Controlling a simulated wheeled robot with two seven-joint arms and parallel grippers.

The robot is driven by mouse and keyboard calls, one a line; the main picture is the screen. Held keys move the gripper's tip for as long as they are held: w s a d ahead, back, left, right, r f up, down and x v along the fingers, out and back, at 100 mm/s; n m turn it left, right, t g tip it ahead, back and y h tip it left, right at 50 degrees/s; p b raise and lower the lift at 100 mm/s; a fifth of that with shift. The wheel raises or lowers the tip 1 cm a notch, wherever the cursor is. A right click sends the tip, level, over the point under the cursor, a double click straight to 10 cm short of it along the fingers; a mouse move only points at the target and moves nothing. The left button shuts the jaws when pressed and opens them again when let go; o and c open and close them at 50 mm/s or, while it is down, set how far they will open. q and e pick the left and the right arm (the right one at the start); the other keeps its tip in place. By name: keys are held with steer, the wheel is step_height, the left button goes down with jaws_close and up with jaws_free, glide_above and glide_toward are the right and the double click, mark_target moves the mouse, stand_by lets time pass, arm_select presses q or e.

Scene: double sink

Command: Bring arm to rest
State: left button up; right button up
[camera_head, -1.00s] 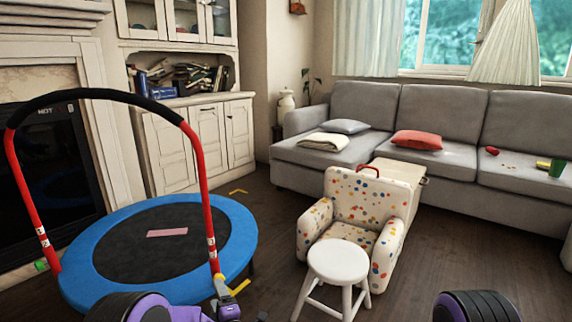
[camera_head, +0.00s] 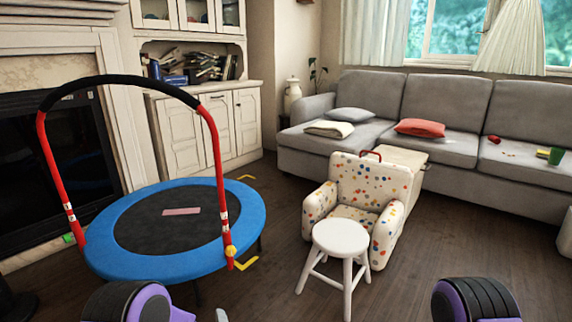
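Part of my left arm (camera_head: 130,301), black and purple, shows at the bottom left of the head view. A small grey sliver (camera_head: 221,315) at the bottom edge beside it may be the tip of my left gripper. The rest is cut off, so its opening and anything it holds are hidden. Part of my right arm (camera_head: 477,300), also black and purple, shows at the bottom right. My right gripper is out of the picture.
A blue trampoline (camera_head: 245,240) with a red handle stands at left. A white stool (camera_head: 340,238) stands before a dotted armchair (camera_head: 375,185). A grey sofa (camera_head: 455,145) lines the back. Wooden floor (camera_head: 450,245) is clear at right.

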arm_select(q)
steer(key=s+a+f+m+g+h+b, duration=0.1)
steer(key=s+a+f+m+g+b, duration=0.2)
steer(key=s, duration=1)
steer(key=s+a+f+m+g+h, duration=0.1)
steer(key=s+a+f+m+g, duration=0.3)
steer(key=s, duration=0.9)
steer(key=s+a+f+m+g+h+b, duration=0.15)
steer(key=s+f+g, duration=0.4)
steer(key=s, duration=0.65)
arm_select(e)
step_height(320, 180, down, 5)
steer(key=s, duration=0.1)
arm_select(q)
step_height(320, 180, up, 38)
steer(key=w+a+t+y+p, duration=0.1)
steer(key=p, duration=3.7)
steer(key=shift+a+r+t, duration=0.2)
steer(key=shift+a+t, duration=0.1)
steer(key=shift+t, duration=0.05)
arm_select(e)
step_height(320, 180, up, 39)
steer(key=w, duration=0.1)
steer(key=shift+w+d+f, duration=0.15)
steer(key=shift+f, duration=0.05)
arm_select(q)
steer(key=shift+w+y, duration=0.1)
steer(key=shift+y, duration=0.15)
